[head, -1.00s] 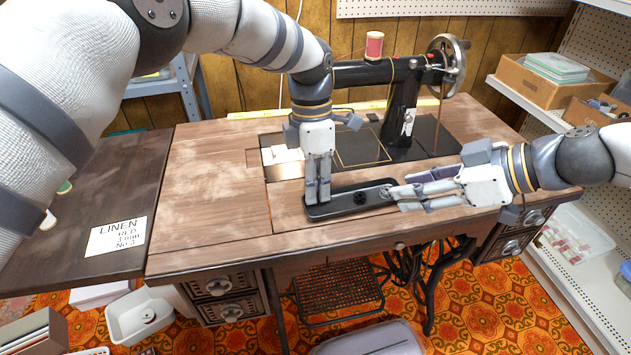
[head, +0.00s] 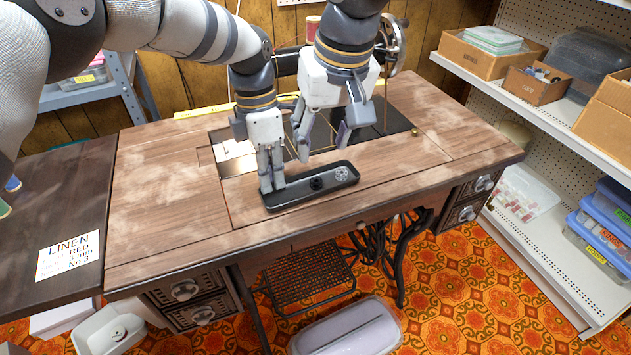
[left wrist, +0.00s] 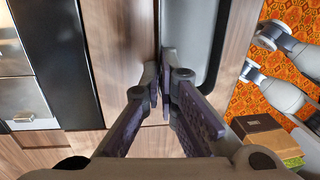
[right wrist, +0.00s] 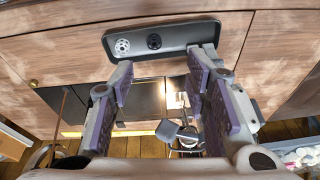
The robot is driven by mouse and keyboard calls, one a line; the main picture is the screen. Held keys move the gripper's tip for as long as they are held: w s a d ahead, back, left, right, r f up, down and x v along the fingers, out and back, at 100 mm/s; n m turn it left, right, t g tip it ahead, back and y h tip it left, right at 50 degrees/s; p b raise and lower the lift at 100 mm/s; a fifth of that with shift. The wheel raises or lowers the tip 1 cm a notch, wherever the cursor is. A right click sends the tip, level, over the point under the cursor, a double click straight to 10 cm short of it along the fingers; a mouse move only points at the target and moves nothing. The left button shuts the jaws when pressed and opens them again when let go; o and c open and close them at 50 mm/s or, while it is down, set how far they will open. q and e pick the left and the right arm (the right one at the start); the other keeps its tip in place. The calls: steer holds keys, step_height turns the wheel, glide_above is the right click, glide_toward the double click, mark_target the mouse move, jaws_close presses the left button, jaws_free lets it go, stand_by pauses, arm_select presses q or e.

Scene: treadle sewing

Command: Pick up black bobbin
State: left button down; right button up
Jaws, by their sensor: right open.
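The black bobbin (head: 317,184) lies in the dark tray (head: 290,198) on the sewing table, beside a silver bobbin (head: 342,173). Both bobbins show in the right wrist view, the black one (right wrist: 154,41) right of the silver one (right wrist: 122,46). My left gripper (head: 268,187) is at the tray's left end. In the left wrist view its fingers (left wrist: 160,65) are nearly together, one on either side of the tray's rim (left wrist: 213,70). My right gripper (head: 322,150) is open and empty, behind the tray and pointing down. Its fingers (right wrist: 160,68) are apart from the black bobbin.
The sewing machine stands behind my arms, largely hidden, its handwheel (head: 390,45) showing. A dark side leaf (head: 50,190) with a LINEN card (head: 69,256) is at the left. Shelves with boxes (head: 492,55) stand at the right. The tabletop right of the tray is clear.

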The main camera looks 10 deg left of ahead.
mark_target(318, 184)
steer(key=shift+m+t+h, duration=0.3)
steer(key=shift+m+h, duration=0.1)
steer(key=shift+m, duration=0.3)
steer(key=x, duration=1.1)
steer(key=shift+w+a+f, duration=0.1)
steer(key=shift+f, duration=0.1)
steer(key=shift+c, duration=1.2)
steer(key=c, duration=0.6)
steer(key=shift+o, duration=0.2)
